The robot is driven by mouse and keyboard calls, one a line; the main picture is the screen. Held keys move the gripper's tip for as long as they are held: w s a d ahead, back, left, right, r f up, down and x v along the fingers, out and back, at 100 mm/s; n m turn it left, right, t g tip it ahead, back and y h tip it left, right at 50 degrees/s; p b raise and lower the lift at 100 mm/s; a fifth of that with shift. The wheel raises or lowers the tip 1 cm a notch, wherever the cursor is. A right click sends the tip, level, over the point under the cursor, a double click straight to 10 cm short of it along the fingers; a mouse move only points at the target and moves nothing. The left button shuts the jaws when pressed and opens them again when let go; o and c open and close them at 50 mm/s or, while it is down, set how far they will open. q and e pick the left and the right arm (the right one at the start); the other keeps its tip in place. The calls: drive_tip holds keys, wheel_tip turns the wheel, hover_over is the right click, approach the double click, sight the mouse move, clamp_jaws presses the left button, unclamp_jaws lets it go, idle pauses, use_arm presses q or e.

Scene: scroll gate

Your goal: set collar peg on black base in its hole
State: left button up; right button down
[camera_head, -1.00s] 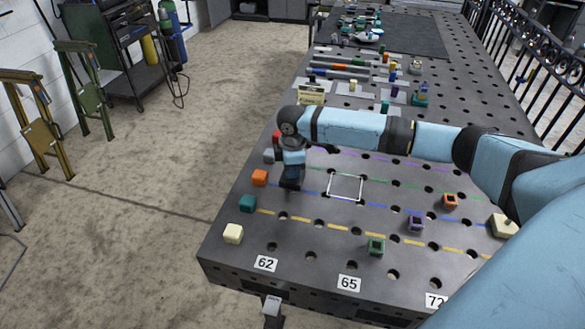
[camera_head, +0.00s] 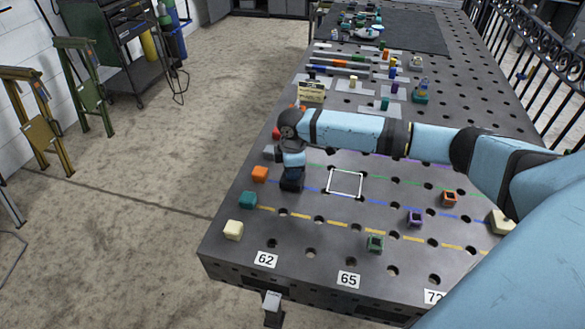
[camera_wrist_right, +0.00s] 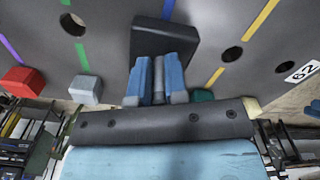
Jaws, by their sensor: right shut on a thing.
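My right gripper (camera_head: 292,168) is at the left part of the perforated table and points down. In the right wrist view its two blue fingers (camera_wrist_right: 158,82) are shut on the grey shaft of the collar peg (camera_wrist_right: 158,72). The peg's black base (camera_wrist_right: 165,36) sits beyond the fingertips; it also shows below the gripper in the head view (camera_head: 291,184). I cannot tell whether the base touches the table. What lies under the base is hidden. My left gripper is not in view.
Orange (camera_head: 260,174), teal (camera_head: 248,200) and cream (camera_head: 233,230) blocks line the table's left edge. A white square outline (camera_head: 345,183) lies right of my gripper on bare table. Purple (camera_head: 415,217), green (camera_head: 375,242) and orange-brown (camera_head: 449,199) hollow blocks stand farther right.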

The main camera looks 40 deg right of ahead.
drive_tip(key=shift+f, duration=0.45)
drive_tip(key=c, duration=1.1)
unclamp_jaws()
wheel_tip(320, 180, up, 13)
drive_tip(key=shift+f, duration=0.2)
drive_tip(key=shift+r, duration=0.65)
drive_tip(key=shift+f, duration=0.1)
